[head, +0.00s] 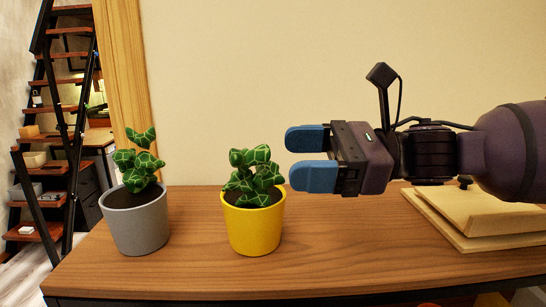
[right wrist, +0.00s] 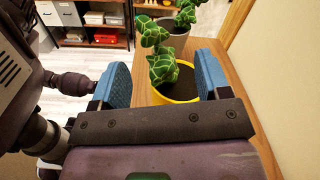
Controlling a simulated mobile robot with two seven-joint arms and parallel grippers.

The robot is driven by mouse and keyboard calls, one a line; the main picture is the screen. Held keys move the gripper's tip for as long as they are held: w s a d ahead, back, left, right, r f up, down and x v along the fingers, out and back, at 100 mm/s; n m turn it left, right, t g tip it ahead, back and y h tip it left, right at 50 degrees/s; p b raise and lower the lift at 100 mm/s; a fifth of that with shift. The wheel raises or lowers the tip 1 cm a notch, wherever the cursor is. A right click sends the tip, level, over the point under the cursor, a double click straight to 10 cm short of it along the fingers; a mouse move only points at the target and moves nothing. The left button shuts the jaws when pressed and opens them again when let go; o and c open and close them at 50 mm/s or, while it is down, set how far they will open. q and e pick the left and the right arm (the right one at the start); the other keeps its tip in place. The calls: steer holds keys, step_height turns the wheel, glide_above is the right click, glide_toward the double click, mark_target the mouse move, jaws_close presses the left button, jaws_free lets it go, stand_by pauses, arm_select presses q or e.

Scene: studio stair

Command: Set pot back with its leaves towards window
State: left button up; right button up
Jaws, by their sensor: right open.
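A yellow pot (head: 252,228) with a green patterned leafy plant (head: 253,172) stands upright on the wooden table. A grey pot (head: 138,224) with a similar plant (head: 138,163) stands to its left, near the table's left end. My right gripper (head: 296,157) comes in from the right, blue fingers open and empty, just right of the yellow pot's leaves and apart from them. In the right wrist view the yellow pot (right wrist: 184,84) shows ahead between the open fingers, its lower part hidden by the gripper body. The grey pot (right wrist: 178,42) is beyond it. No window shows.
The wooden table (head: 330,240) has bare room in front of and right of the yellow pot. A light wooden board-like object (head: 450,225) lies at the right under my right arm. A plain wall is behind. A dark stair (head: 62,130) stands at the far left.

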steer(key=d, duration=0.6)
steer(key=shift+d, duration=0.2)
steer(key=shift+s, duration=0.15)
